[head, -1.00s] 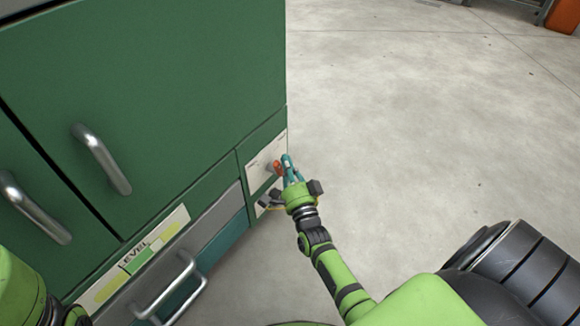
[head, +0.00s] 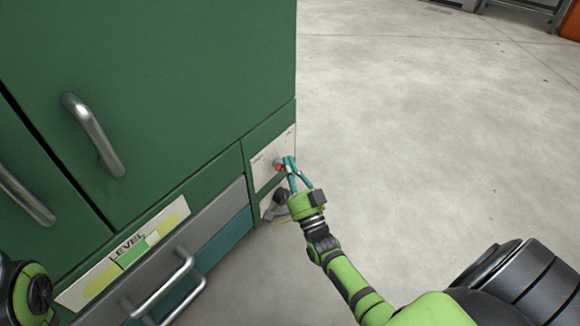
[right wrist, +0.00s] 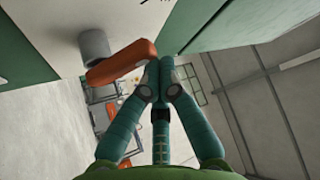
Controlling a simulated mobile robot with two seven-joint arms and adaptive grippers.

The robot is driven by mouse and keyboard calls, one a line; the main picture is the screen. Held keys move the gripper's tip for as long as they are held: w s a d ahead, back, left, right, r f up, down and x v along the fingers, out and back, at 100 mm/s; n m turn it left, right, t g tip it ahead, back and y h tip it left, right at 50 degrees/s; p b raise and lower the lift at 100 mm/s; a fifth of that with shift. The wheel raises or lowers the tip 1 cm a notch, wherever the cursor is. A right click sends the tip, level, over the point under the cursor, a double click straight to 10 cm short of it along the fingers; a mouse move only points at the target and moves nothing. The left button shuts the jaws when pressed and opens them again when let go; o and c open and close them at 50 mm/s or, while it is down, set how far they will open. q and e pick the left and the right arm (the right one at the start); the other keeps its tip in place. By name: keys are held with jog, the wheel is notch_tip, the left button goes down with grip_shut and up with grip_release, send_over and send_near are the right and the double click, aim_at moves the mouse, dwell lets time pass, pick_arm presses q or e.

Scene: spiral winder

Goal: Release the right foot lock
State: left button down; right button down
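The right foot lock shows as a small orange lever (head: 279,168) on a white plate (head: 268,158) at the lower right corner of the green cabinet. In the right wrist view the orange lever (right wrist: 122,63) sticks out from a grey round hub (right wrist: 94,45). My right gripper (head: 288,160) is at the lever's right side. In the right wrist view its teal fingertips (right wrist: 162,75) meet and hold nothing between them. The lever's end lies just left of the fingertips; I cannot tell whether they touch. My left gripper is out of view; only part of the left arm shows.
Below the lever is a dark knob (head: 279,200) on a second white plate, close to my right gripper. A metal handle (head: 168,290) and a LEVEL panel (head: 130,250) are further left. Open concrete floor (head: 430,140) lies to the right.

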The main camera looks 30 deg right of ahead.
jog(key=shift+a, duration=0.1)
dwell(0.3)
notch_tip(320, 180, up, 10)
dwell(0.5)
dwell(0.4)
